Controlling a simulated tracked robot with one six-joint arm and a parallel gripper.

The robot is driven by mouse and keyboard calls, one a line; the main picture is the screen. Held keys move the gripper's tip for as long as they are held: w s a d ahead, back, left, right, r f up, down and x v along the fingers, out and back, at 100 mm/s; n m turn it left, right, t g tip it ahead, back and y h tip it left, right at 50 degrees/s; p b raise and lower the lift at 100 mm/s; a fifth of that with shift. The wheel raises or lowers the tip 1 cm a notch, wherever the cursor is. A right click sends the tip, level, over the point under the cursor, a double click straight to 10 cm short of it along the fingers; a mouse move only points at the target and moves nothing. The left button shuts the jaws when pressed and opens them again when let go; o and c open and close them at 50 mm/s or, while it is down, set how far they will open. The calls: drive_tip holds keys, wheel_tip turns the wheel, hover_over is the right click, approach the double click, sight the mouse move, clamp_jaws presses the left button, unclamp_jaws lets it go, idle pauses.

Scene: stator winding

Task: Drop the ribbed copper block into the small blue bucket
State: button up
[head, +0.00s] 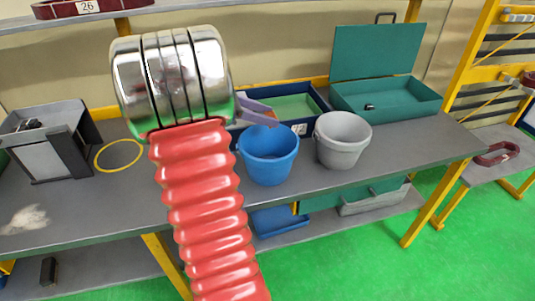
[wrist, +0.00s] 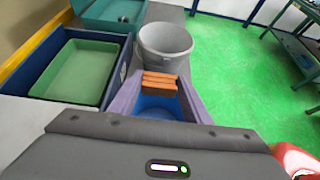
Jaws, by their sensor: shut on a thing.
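The ribbed copper block (wrist: 159,83) is held between the tips of my gripper (wrist: 159,80), whose purple fingers are shut on it. In the head view my gripper (head: 258,111) is over the blue bucket's rim, and only a small orange piece of the block (head: 271,115) shows beside a finger. The small blue bucket (head: 268,165) stands upright on the grey bench. In the wrist view the blue bucket (wrist: 155,104) shows between the fingers, below the block. The block's exact height above the rim is hard to tell.
A grey bucket (head: 343,145) stands just right of the blue one. A blue tray with a green inside (head: 298,107) lies behind, and an open teal box (head: 388,100) sits at the back right. A yellow ring (head: 118,155) and dark box (head: 46,143) are at left.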

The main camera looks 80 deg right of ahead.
drive_tip(key=shift+w+f, duration=0.15)
drive_tip(key=shift+f, duration=2.55)
drive_tip(key=o, duration=1.4)
drive_tip(key=shift+c, duration=0.2)
drive_tip(key=shift+w, duration=0.1)
drive_tip(key=v, duration=1.3)
drive_tip(key=shift+w+a, duration=0.2)
drive_tip(key=shift+a, duration=0.1)
drive_tip(key=shift+r, duration=0.1)
